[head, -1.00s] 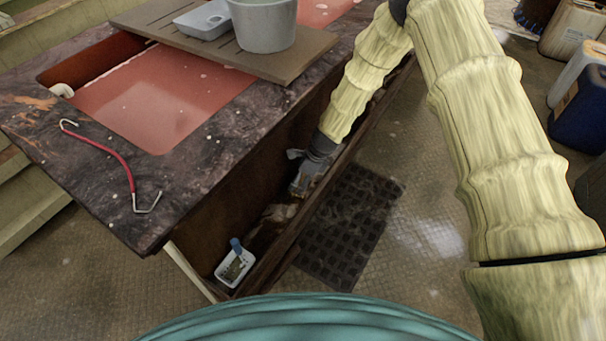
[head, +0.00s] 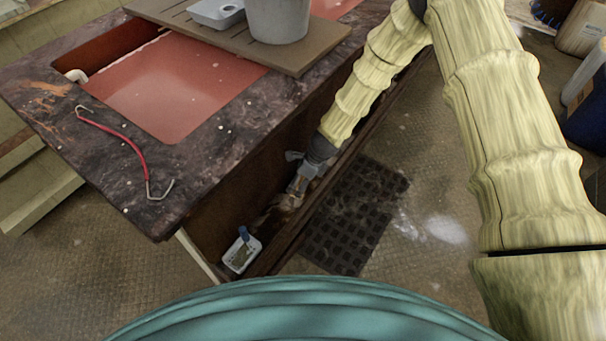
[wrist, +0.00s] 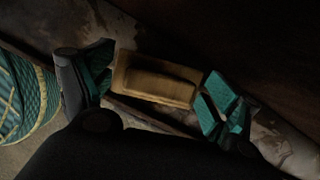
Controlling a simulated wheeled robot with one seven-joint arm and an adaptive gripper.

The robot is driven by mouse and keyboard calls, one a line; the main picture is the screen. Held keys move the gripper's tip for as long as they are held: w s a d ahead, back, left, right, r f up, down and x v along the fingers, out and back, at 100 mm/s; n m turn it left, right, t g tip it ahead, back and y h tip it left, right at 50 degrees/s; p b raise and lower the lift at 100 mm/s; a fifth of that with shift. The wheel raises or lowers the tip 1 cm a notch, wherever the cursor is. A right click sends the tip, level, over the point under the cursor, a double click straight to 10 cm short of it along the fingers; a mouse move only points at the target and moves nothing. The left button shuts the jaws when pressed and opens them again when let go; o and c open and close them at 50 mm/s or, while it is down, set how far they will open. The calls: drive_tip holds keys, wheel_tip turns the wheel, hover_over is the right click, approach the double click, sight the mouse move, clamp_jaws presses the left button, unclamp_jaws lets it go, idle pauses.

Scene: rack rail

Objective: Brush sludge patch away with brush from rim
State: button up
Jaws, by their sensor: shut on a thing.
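My gripper (head: 296,188) is low in the narrow trough along the side of the dark stone-topped bench. In the wrist view its teal-padded fingers (wrist: 158,88) are shut on the brush, a pale wooden block (wrist: 155,80). The bristles are hidden beneath the block. A brownish, mottled sludge patch (head: 270,217) lies in the trough just in front of the gripper, partly covered by it. Whether the brush touches the patch cannot be told. Pale smears also show on the dark surface near the fingers in the wrist view.
The trough's outer rim (head: 290,240) and the bench wall flank my gripper closely. A red hooked rod (head: 120,140) lies on the bench top. A dark floor grate (head: 355,215) lies outside.

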drive_tip(key=shift+s+a, duration=0.25)
drive_tip(key=shift+s, duration=0.15)
drive_tip(key=shift+a+p, duration=0.15)
drive_tip(key=shift+p, duration=0.15)
drive_tip(key=shift+f, duration=0.1)
drive_tip(key=shift+w+d+f+p, duration=0.1)
drive_tip(key=shift+w+d+p, duration=0.15)
drive_tip(key=shift+w+d, duration=0.45)
drive_tip(key=shift+w+d+f+p, duration=0.1)
drive_tip(key=shift+w+d+p, duration=0.1)
drive_tip(key=shift+w+d, duration=0.5)
drive_tip(key=shift+w+d+r+p, duration=0.15)
drive_tip(key=shift+w+d, duration=0.5)
drive_tip(key=shift+w, duration=0.45)
drive_tip(key=shift+w+d+p, duration=0.2)
drive_tip(key=shift+w+d, duration=0.45)
drive_tip(key=shift+w, duration=0.4)
drive_tip(key=shift+w+d+r+p, duration=0.15)
drive_tip(key=shift+w+d, duration=0.5)
drive_tip(key=shift+w, duration=0.45)
drive_tip(key=shift+w+d+f+b, duration=0.1)
drive_tip(key=shift+w+d+b, duration=0.05)
drive_tip(key=shift+w+d, duration=0.5)
drive_tip(key=shift+w+d+f+b, duration=0.15)
drive_tip(key=shift+w+d, duration=0.25)
drive_tip(key=shift+w, duration=0.4)
drive_tip(key=shift+w+d+r, duration=0.1)
drive_tip(key=shift+r, duration=0.05)
